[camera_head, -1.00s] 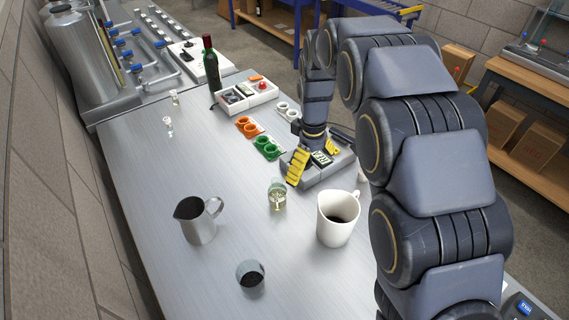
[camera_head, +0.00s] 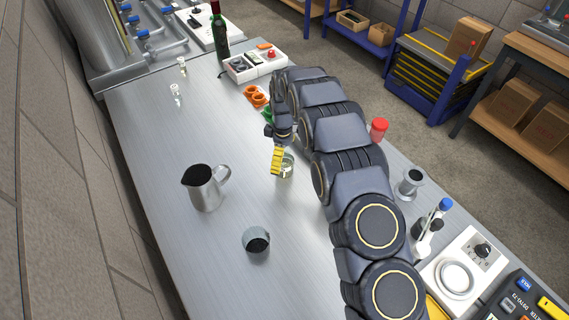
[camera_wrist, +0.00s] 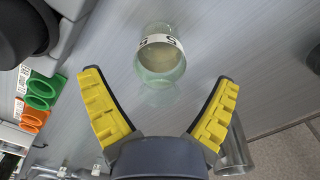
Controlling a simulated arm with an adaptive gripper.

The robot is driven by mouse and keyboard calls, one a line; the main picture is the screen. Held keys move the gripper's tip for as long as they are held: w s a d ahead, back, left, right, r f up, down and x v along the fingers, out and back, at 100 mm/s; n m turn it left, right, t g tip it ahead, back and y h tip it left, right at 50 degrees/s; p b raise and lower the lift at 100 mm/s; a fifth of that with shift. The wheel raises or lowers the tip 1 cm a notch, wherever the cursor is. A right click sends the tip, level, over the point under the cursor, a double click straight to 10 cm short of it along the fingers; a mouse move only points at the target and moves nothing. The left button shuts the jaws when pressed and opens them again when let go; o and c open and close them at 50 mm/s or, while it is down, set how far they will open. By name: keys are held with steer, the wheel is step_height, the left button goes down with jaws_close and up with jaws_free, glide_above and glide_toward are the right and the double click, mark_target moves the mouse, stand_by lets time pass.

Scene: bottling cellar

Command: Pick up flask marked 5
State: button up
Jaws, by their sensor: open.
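A small clear flask (camera_wrist: 160,62) with pale liquid and a white band stands below my gripper (camera_wrist: 160,78) in the wrist view. The dark marks on the band look like a 5, only partly legible. My two yellow fingers are spread wide, one to each side of it, with nothing gripped. In the head view the flask (camera_head: 287,170) is partly hidden by my gripper (camera_head: 277,160), and its marking cannot be read there.
Green rings (camera_wrist: 42,90) and orange rings (camera_wrist: 34,117) lie to one side. A wine bottle (camera_head: 219,32) stands at the back. The left table surface is mostly clear.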

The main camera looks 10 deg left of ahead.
step_height(320, 180, down, 3)
steer(key=shift+d+r, duration=0.1)
steer(key=shift+d, duration=0.05)
steer(key=c, duration=1.2)
steer(key=shift+r, duration=0.1)
